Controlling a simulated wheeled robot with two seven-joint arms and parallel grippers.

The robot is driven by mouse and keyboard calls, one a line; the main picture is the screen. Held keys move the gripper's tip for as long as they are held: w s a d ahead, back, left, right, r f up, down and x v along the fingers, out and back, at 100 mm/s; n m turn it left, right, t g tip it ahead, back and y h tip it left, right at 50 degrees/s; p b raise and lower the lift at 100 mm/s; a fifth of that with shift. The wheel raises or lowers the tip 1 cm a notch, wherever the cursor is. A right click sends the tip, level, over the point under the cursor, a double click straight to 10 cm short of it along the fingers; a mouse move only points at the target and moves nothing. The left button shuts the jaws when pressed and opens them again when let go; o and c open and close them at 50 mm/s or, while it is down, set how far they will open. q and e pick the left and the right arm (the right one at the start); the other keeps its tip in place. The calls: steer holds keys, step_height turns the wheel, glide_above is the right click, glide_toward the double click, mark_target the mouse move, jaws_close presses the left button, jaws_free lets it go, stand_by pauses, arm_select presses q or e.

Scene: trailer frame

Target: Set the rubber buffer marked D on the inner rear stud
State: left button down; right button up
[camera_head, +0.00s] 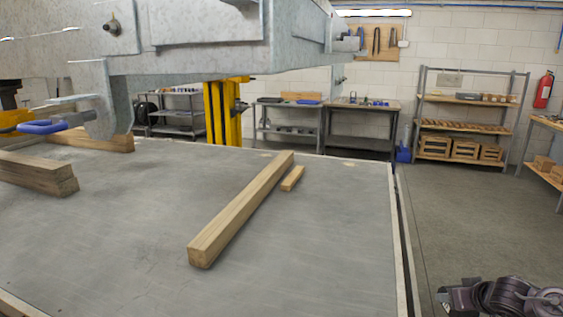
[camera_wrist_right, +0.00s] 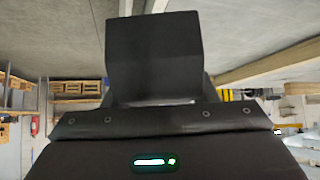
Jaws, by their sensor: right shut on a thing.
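My right gripper (camera_wrist_right: 153,85) is dark and fills the middle of the right wrist view. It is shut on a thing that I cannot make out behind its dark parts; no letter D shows. In the head view only dark rounded parts of my right arm show at the bottom right corner, to the right of the table. The grey galvanized trailer frame (camera_head: 210,66) spans the upper left of the head view. A bolt-like stud (camera_head: 114,26) sticks out of its side; I cannot tell whether it is the inner rear stud. My left gripper is out of view.
A grey table (camera_head: 130,230) lies below the frame. A long timber (camera_head: 240,212), a short wood piece (camera_head: 292,178) and stacked timbers (camera_head: 38,173) lie on it. A yellow stand (camera_head: 222,112) rises behind. Shelves (camera_head: 465,115) line the back wall. The right floor is open.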

mark_target(459, 314)
steer(key=s+d+r+m+h, duration=0.1)
steer(key=s+d+m+h, duration=0.2)
steer(key=s+d, duration=0.4)
steer(key=shift+n+y, duration=0.7)
steer(key=shift+y, duration=0.2)
steer(key=a, duration=0.3)
steer(key=w+a+f, duration=0.1)
steer(key=a, duration=0.2)
steer(key=w+a, duration=0.1)
steer(key=a, duration=0.2)
steer(key=shift+a+f, duration=0.2)
steer(key=shift+a, duration=0.05)
steer(key=s+a+n+y, duration=0.1)
steer(key=a, duration=0.9)
steer(key=s+a+r, duration=0.7)
steer(key=s+a, duration=0.2)
steer(key=a, duration=0.3)
steer(key=shift+s+a+r, duration=0.25)
steer(key=shift+s+a, duration=0.05)
steer(key=shift+s, duration=0.1)
